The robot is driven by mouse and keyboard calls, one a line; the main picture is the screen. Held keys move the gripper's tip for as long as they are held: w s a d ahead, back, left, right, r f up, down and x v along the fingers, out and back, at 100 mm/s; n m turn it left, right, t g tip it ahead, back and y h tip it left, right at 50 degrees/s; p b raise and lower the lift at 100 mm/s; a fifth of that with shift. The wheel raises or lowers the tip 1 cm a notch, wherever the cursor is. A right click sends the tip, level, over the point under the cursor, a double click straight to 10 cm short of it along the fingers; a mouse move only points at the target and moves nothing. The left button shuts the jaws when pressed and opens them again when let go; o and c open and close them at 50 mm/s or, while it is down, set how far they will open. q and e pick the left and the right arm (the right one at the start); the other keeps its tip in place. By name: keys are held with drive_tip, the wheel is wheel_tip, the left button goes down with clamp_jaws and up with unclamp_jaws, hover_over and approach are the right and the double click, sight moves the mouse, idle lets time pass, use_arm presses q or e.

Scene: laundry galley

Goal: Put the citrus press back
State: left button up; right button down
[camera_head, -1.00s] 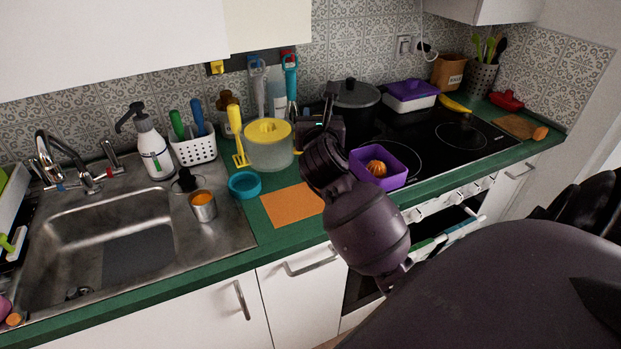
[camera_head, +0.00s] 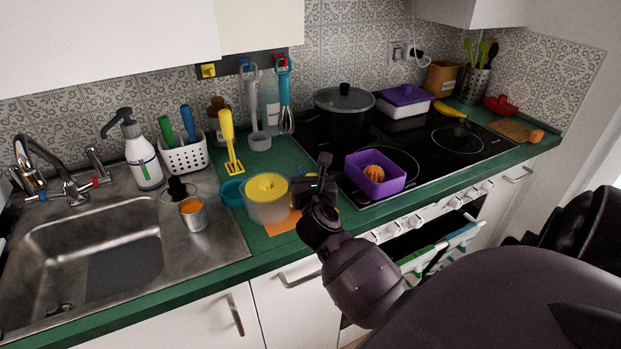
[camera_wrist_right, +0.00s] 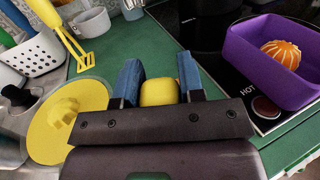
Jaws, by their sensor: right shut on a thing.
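The citrus press, a clear container with a yellow domed top (camera_head: 267,187), is at the counter's front part in the head view. Its yellow top (camera_wrist_right: 66,122) also shows at the left in the right wrist view, with a raised knob in the middle. My right gripper (camera_head: 303,188) is at the press's right side. In the wrist view its blue-padded fingers (camera_wrist_right: 158,92) are shut on a yellow piece, seemingly the press's handle. The press covers part of an orange mat (camera_head: 284,225); I cannot tell whether it touches it. My left gripper is not in view.
A teal bowl (camera_head: 231,193) stands close by the press's left, a metal cup (camera_head: 193,214) farther left by the sink. A purple box (camera_head: 377,185) with an orange is to the right on the hob.

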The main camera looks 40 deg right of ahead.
drive_tip(key=shift+f, duration=0.2)
drive_tip(key=c, duration=0.7)
unclamp_jaws()
drive_tip(key=shift+c, duration=0.2)
